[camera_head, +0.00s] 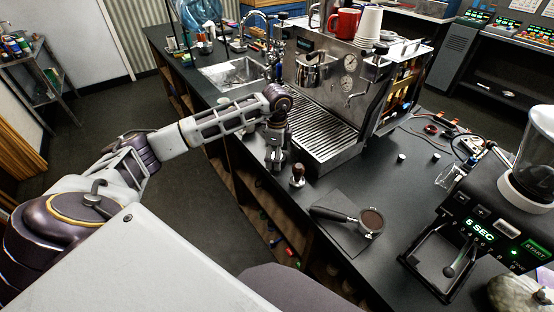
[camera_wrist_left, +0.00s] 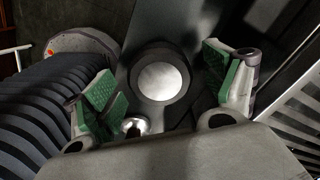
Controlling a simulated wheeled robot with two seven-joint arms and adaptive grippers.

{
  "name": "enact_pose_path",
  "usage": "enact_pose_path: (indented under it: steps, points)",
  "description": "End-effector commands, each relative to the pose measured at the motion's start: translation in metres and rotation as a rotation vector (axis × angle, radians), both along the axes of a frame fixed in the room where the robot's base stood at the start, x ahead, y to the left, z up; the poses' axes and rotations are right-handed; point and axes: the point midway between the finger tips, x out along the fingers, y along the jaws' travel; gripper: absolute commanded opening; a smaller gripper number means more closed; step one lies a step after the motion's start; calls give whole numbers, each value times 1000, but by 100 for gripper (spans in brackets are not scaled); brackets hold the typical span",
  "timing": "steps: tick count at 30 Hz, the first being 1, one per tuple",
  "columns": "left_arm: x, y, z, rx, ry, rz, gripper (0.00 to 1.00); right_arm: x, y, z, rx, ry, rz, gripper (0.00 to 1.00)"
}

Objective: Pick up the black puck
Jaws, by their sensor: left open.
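The black puck (camera_wrist_left: 137,77), a round black piece with a pale grey disc in its middle, sits on the dark counter in the left wrist view. My left gripper (camera_wrist_left: 160,87) is open, its green-padded fingers on either side of the puck, and nothing is held. In the head view my left gripper (camera_head: 276,164) points down at the counter's front edge, beside the espresso machine (camera_head: 328,95). My right gripper is not in view.
A tamper (camera_head: 297,176) stands just right of my left gripper. A portafilter (camera_head: 369,221) with coffee lies on a dark mat (camera_head: 338,236). The grinder (camera_head: 490,215) is at the right. A sink (camera_head: 232,73) lies behind, and a shiny round piece (camera_wrist_left: 135,126) shows near the left finger.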

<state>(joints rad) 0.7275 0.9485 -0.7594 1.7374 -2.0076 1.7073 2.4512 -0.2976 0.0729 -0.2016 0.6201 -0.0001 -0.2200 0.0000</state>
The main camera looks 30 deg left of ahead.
Motion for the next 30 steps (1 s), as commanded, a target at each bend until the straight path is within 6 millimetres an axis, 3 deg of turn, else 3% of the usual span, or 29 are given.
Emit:
enact_pose_path:
  steps: [5, 20, 30]
  points:
    - [0, 0, 0, 0, 0, 0, 85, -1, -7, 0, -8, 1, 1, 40]
    - [0, 0, 0, -1, 0, 0, 22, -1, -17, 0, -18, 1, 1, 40]
    - [1, 0, 3, 0, -2, 0, 22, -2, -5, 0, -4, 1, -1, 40]
